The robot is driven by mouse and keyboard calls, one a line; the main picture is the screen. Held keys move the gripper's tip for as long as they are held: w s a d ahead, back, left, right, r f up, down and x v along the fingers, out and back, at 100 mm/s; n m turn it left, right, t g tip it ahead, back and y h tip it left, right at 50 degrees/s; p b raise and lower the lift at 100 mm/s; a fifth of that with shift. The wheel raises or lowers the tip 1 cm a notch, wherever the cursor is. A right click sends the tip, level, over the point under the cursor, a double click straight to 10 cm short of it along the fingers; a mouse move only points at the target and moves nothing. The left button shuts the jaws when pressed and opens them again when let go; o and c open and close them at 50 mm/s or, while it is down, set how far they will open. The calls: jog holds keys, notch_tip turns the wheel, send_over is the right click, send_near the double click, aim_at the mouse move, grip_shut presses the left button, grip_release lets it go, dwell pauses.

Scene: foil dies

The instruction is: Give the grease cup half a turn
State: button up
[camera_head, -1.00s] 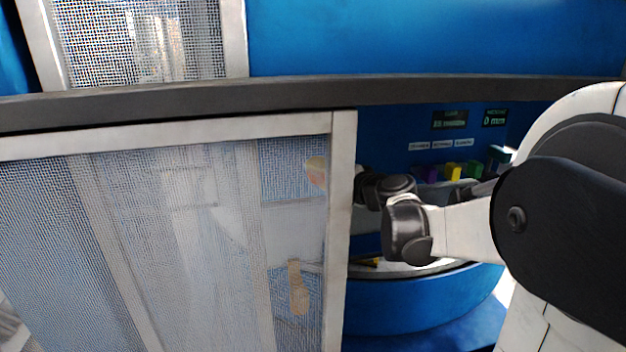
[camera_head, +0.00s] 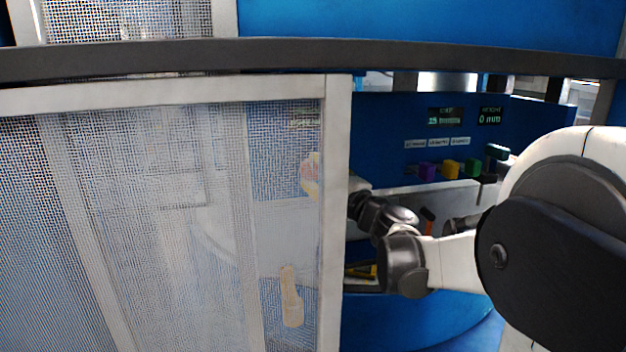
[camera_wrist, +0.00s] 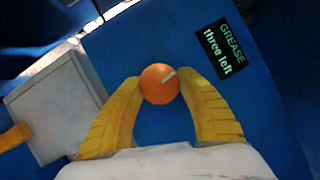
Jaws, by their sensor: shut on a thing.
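The grease cup (camera_wrist: 160,84) is an orange round knob with a short white mark on its face, set on a blue panel in the wrist view. My gripper (camera_wrist: 158,90) has its two yellow fingers shut on the cup, one on each side. The white mark points up and to the right. A dark label (camera_wrist: 226,48) at the cup's right reads "GREASE three left". In the head view the gripper's fingers and the cup show only dimly behind the mesh guard, and the contact is not clear there.
A white-framed mesh guard (camera_head: 338,200) stands left of my arm, with a dark rail (camera_head: 200,58) across the top. Purple, yellow and green blocks (camera_head: 451,169) sit on the blue machine under two small displays (camera_head: 445,116). A grey box (camera_wrist: 55,105) lies left of the cup.

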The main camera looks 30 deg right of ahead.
jog(key=shift+m+t+b, duration=0.3)
jog(key=shift+m+b, duration=0.1)
jog(key=shift+m, duration=0.3)
jog(key=shift+m, duration=0.3)
jog(key=o, duration=1.2)
jog(key=shift+w, duration=0.15)
jog(key=v, duration=1.2)
jog(key=shift+a, duration=0.15)
jog(key=shift+f, duration=0.1)
